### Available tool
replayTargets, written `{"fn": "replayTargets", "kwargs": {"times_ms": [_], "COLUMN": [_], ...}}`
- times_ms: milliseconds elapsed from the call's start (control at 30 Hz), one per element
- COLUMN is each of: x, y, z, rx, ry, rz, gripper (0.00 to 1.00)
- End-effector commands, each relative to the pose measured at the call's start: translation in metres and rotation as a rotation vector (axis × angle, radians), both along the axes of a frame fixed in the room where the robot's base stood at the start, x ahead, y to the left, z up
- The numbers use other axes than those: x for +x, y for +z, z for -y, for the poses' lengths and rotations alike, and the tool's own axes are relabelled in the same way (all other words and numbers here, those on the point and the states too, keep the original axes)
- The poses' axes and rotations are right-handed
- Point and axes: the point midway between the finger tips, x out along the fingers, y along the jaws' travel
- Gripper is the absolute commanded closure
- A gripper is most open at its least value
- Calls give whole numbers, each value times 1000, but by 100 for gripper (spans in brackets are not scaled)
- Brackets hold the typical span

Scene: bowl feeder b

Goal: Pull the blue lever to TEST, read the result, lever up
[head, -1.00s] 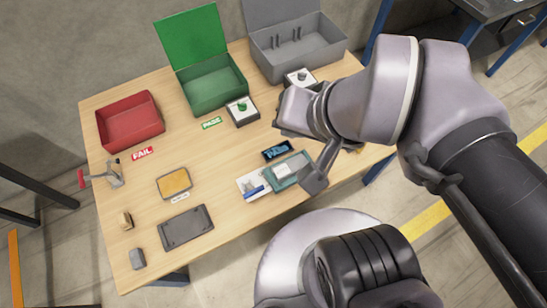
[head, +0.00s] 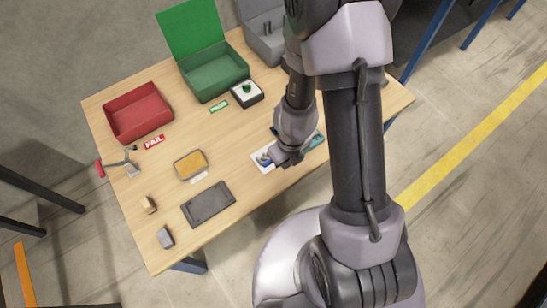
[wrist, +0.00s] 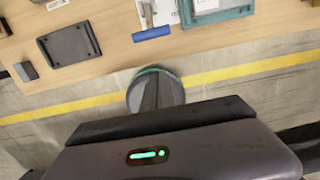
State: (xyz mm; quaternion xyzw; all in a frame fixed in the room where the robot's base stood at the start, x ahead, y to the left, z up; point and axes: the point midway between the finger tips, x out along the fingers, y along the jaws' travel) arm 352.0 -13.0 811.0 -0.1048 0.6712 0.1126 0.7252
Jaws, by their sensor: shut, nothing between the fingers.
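The blue lever handle (wrist: 151,33) lies crosswise at the front edge of its white plate in the wrist view. In the head view the white plate (head: 260,165) is partly covered by my gripper (head: 287,159), which is shut and empty just right of the lever. I cannot tell whether they touch. The teal fixture (wrist: 216,14) holds a grey-white block and stands right of the lever. It shows behind my wrist in the head view (head: 318,139). The result display is hidden behind my arm, so no result can be read.
A red bin (head: 138,112) with a FAIL label (head: 154,142) and an open green bin (head: 213,76) with a PASS label stand at the back.

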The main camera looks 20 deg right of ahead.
Motion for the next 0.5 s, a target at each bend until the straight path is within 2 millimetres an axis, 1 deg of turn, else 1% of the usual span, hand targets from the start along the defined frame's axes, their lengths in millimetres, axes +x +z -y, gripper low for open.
{"fn": "replayTargets", "kwargs": {"times_ms": [133,233,500], "x": [0,1,5], "y": [-1,-13,-75], "z": [0,-1,-2], "rx": [1,1,2], "ry": [2,3,6], "rz": [0,1,0], "gripper": [100,100,100]}}
